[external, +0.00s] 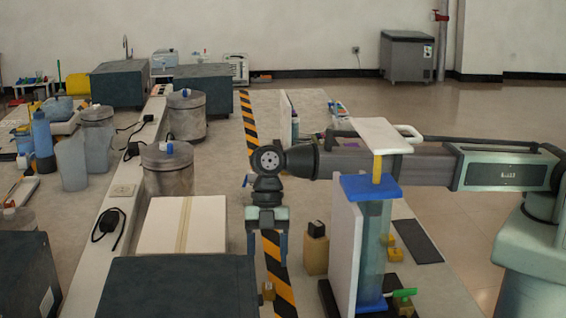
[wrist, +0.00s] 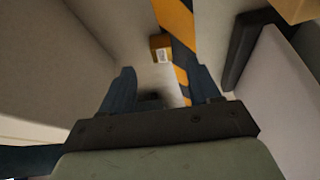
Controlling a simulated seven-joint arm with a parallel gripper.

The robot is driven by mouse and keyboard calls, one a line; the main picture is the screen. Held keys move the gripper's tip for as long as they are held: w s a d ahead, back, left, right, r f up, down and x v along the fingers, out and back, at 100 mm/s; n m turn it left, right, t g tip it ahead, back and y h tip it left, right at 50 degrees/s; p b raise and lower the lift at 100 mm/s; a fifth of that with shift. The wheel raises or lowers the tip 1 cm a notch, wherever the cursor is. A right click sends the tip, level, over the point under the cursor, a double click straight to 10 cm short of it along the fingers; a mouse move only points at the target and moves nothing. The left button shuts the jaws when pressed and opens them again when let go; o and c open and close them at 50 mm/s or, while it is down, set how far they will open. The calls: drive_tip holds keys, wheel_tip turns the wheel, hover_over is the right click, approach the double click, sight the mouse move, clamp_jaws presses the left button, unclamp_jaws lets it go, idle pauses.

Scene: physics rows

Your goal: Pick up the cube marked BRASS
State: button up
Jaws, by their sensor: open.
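A small brown-yellow cube (external: 267,291) sits on the bench beside the black-and-orange striped tape. It also shows in the wrist view (wrist: 159,47), with a white label whose text I cannot read, so I cannot confirm that it says BRASS. My gripper (external: 267,246) points down above the bench and is open and empty. In the wrist view the cube lies beyond the gap between my fingertips (wrist: 162,80), apart from them. Other yellowish cubes (external: 396,254) lie to the right, past the white panel; their markings are too small to read.
A white upright panel (external: 344,250) and a blue-capped clear column (external: 372,245) stand right of my gripper. A cardboard box (external: 314,257) with a black cube (external: 316,229) on top stands between. A dark box (external: 180,288) and a pale carton (external: 160,225) are on the left.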

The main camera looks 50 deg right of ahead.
sight(269, 286)
drive_tip(key=shift+x, duration=3)
drive_tip(key=shift+s+a+r, duration=0.1)
drive_tip(key=shift+s+a, duration=0.05)
drive_tip(key=shift+s, duration=0.05)
clamp_jaws()
